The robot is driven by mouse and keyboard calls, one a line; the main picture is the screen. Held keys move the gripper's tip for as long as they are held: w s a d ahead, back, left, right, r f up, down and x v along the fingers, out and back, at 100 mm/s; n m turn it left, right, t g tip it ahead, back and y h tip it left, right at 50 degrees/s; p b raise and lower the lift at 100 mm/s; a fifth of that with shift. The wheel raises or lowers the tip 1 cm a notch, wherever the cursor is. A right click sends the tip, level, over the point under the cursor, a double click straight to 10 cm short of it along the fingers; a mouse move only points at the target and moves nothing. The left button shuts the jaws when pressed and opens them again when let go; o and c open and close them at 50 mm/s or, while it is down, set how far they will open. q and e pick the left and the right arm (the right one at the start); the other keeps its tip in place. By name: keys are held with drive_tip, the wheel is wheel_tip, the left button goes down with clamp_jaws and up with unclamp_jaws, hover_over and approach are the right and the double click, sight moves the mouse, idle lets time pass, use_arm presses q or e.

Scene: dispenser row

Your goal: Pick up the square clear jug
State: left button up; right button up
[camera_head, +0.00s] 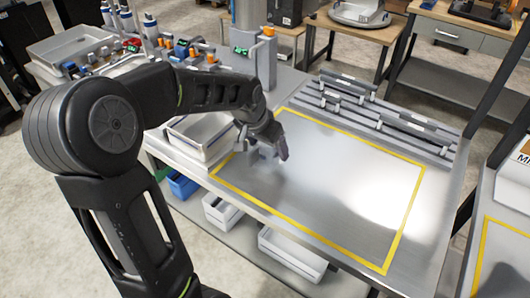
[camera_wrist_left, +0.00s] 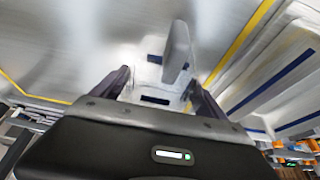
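My left gripper (camera_head: 268,150) is over the left part of the yellow-outlined area of the metal table, pointing down. In the left wrist view its two dark fingers (camera_wrist_left: 158,95) are spread apart. Between and just beyond them is a pale, squarish, see-through thing (camera_wrist_left: 148,72) with an upright grey handle-like part (camera_wrist_left: 178,50), which looks like the square clear jug. Whether the fingers touch it cannot be told. In the head view the arm and gripper largely hide that spot, so the jug is not clear there. My right gripper is not in view.
A grey-white bin (camera_head: 205,138) stands just left of the gripper, at the table's edge. Slotted grey rails (camera_head: 385,118) lie along the back of the table (camera_head: 330,185). Its middle and right are clear. A dispenser row (camera_head: 180,55) stands at the back left.

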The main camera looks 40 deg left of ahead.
use_arm(q)
drive_tip(key=c, duration=1.1)
drive_tip(key=shift+r, duration=0.15)
wheel_tip(320, 180, up, 10)
drive_tip(key=shift+f+b, duration=0.1)
drive_tip(key=shift+b, duration=0.35)
